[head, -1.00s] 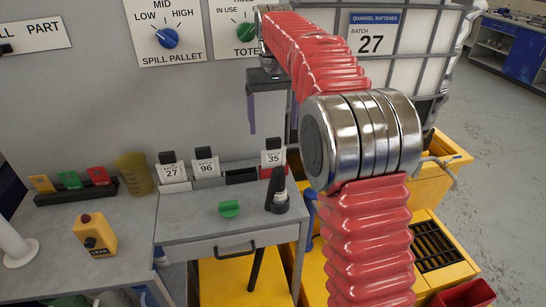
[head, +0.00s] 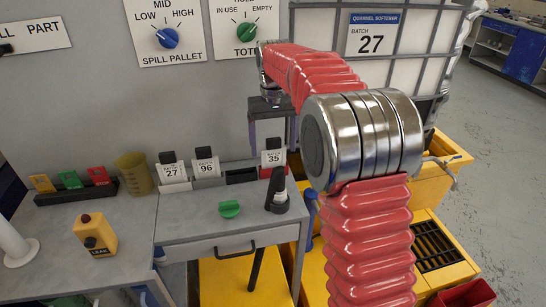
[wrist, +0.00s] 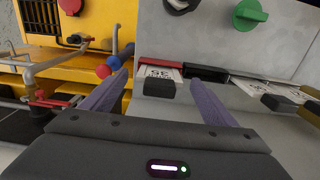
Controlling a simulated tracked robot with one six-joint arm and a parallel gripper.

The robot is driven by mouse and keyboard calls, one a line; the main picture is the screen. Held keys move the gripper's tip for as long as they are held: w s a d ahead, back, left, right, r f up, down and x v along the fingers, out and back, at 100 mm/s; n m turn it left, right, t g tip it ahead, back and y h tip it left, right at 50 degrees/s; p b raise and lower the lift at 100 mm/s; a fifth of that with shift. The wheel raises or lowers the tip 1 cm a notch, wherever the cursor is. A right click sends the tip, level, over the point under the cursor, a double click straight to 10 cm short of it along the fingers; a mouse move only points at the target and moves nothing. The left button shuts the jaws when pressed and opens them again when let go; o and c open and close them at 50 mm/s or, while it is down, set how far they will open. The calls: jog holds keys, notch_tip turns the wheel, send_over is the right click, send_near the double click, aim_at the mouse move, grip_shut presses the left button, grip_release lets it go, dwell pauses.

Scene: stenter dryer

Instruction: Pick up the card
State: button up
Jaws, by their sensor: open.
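A white card marked 35 (head: 273,158) with a black clip at its top stands in a holder at the back right of the grey bench. My gripper (head: 271,140) is open and empty, fingers pointing down just above the 35 card. In the wrist view, the 35 card (wrist: 160,72) and its black clip (wrist: 161,90) appear between the two purple fingers. I cannot tell how far the fingertips are from the card.
An empty dark slot (head: 241,176) lies left of the 35 card. A dark upright handle (head: 278,192) stands in front of it, beside a green knob (head: 229,209). A rack (head: 77,191) holds orange, green and red cards at the left. The grey wall is close behind.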

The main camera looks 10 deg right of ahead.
jog(key=shift+w+f, duration=0.1)
jog(key=shift+f, duration=2.2)
jog(key=shift+c, duration=0.5)
jog(key=c, duration=1)
jog(key=shift+r, duration=0.1)
jog(key=shift+r, duration=8.95)
